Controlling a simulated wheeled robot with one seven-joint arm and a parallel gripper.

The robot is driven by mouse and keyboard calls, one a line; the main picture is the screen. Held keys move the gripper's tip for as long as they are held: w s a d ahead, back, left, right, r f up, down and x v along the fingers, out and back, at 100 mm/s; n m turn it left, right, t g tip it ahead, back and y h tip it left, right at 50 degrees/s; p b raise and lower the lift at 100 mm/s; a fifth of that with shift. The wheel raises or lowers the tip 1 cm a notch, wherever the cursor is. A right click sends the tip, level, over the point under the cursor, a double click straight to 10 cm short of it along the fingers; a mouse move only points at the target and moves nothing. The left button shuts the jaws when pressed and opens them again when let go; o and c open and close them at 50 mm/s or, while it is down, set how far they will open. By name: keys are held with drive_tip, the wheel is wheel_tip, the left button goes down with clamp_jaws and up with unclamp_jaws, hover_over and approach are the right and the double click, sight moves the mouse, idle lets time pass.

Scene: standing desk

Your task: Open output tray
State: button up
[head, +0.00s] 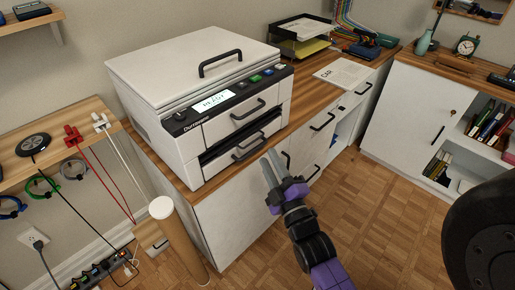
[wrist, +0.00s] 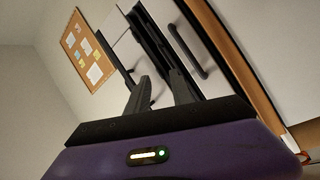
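The white printer (head: 165,117) stands on the wooden desk top, with its display lit. Its front has an upper drawer with a black handle (head: 248,109) and a lower tray (head: 222,169) with a black handle (head: 248,152). A dark gap runs above the lower tray. My gripper (head: 270,164) is in front of the printer, to the right of the lower handle, apparently not touching it. The wrist view shows the fingers (wrist: 160,84) spread with nothing held. The lower handle (wrist: 188,48) shows beyond them, beside the dark gap; another handle is partly hidden by the left finger.
A cardboard tube (head: 174,235) stands at the left front. Paper trays (head: 300,35) are behind. The parquet floor (head: 375,205) at right is clear.

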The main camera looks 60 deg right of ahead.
drive_tip(key=w+d+n, duration=0.5)
drive_tip(key=w, duration=0.1)
drive_tip(key=shift+w+f, duration=0.2)
drive_tip(key=shift+w, duration=0.15)
clamp_jaws()
idle(1.6)
